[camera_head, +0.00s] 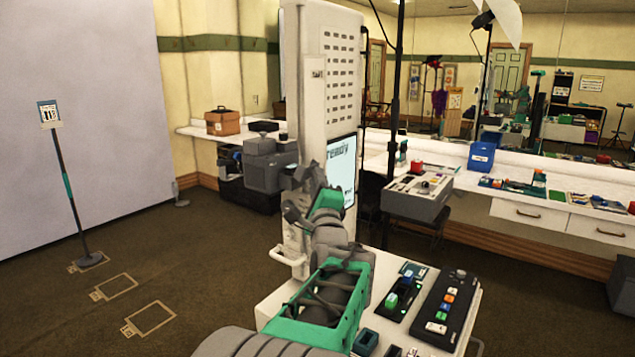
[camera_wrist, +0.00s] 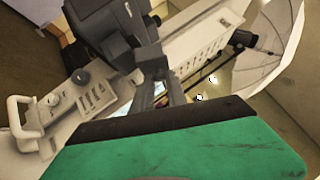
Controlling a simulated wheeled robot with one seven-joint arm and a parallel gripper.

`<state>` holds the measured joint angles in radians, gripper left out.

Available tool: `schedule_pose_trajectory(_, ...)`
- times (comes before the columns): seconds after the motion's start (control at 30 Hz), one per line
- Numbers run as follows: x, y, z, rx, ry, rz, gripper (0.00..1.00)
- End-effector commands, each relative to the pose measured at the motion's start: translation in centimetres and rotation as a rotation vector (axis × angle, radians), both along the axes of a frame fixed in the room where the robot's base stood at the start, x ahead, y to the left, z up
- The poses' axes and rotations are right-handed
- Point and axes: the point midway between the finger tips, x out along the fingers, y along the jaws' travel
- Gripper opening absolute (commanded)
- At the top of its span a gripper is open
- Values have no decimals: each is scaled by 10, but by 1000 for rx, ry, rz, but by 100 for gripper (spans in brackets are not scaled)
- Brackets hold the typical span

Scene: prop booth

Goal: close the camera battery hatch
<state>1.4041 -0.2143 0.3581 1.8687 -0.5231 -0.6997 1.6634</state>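I cannot make out the camera's battery hatch in either view. A tall white booth column (camera_head: 331,70) with a lit screen (camera_head: 341,175) stands in the middle of the head view, behind my raised arm. The wrist view shows a white panel (camera_wrist: 60,140) with a handle, knobs and slots. Dark grey parts cross its top, and a green part fills the bottom and hides much.
A white cart top (camera_head: 290,300) with a black button box (camera_head: 447,308) and small items is at the lower right. A grey control console (camera_head: 415,197) stands behind it. A grey boxy device (camera_head: 268,165) is left of the column. Open carpet lies at left.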

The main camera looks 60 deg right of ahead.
Motion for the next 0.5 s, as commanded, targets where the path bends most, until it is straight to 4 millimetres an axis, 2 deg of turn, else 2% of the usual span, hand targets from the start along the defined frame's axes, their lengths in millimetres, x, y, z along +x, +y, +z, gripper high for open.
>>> schedule_pose_trajectory(0.2,0,0,0,0,0,0,0)
schedule_pose_trajectory(0.5,0,0,0,1,1,0,0)
